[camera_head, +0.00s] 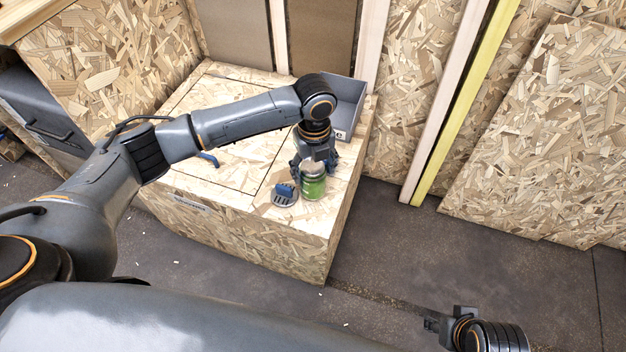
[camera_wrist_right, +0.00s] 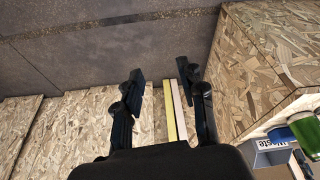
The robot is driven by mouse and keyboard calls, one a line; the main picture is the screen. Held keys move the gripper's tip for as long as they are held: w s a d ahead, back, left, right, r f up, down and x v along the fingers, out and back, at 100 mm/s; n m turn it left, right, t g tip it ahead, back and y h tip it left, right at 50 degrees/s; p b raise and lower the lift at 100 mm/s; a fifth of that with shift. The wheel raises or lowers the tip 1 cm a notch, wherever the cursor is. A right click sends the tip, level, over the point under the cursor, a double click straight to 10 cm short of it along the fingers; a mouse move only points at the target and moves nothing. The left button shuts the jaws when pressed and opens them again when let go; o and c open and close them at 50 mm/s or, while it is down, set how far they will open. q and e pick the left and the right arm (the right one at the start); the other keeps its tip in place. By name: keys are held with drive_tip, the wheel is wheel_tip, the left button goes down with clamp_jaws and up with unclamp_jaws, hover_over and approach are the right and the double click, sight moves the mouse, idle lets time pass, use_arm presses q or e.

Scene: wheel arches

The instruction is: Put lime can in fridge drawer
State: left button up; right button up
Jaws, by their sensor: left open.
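The green lime can (camera_head: 313,187) stands upright on the wooden box near its front right corner. My left gripper (camera_head: 314,163) is directly above and behind the can, pointing down, with open fingers close around its top. Whether they touch it cannot be told. The can also shows at the right edge of the right wrist view (camera_wrist_right: 306,132). My right gripper (camera_head: 436,324) is low at the bottom right, away from the box. The right wrist view shows its fingers (camera_wrist_right: 166,82) spread and empty. A dark grey front with a bar handle (camera_head: 48,132), possibly the fridge drawer, is at far left, partly hidden.
The wooden box (camera_head: 270,240) has lid seams and a blue handle (camera_head: 209,159). A blue and grey brush-like object (camera_head: 285,195) lies just left of the can. A grey waste bin (camera_head: 345,92) stands behind the gripper. Dark floor (camera_head: 375,260) is clear right of the box.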

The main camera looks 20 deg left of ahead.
use_arm(q)
drive_tip(key=f, duration=0.2)
drive_tip(key=f+b, duration=0.1)
drive_tip(key=f, duration=0.1)
drive_tip(key=shift+w+a+b, duration=0.1)
drive_tip(key=shift+a+b, duration=0.1)
drive_tip(key=shift+b, duration=0.1)
drive_tip(key=shift+f, duration=0.65)
use_arm(e)
drive_tip(key=v, duration=0.2)
drive_tip(key=shift+s+d+r, duration=0.1)
drive_tip(key=shift+s+r, duration=0.15)
drive_tip(key=shift+r, duration=0.05)
use_arm(q)
drive_tip(key=shift+c, duration=0.4)
drive_tip(key=shift+r, duration=0.15)
drive_tip(key=c, duration=1.2)
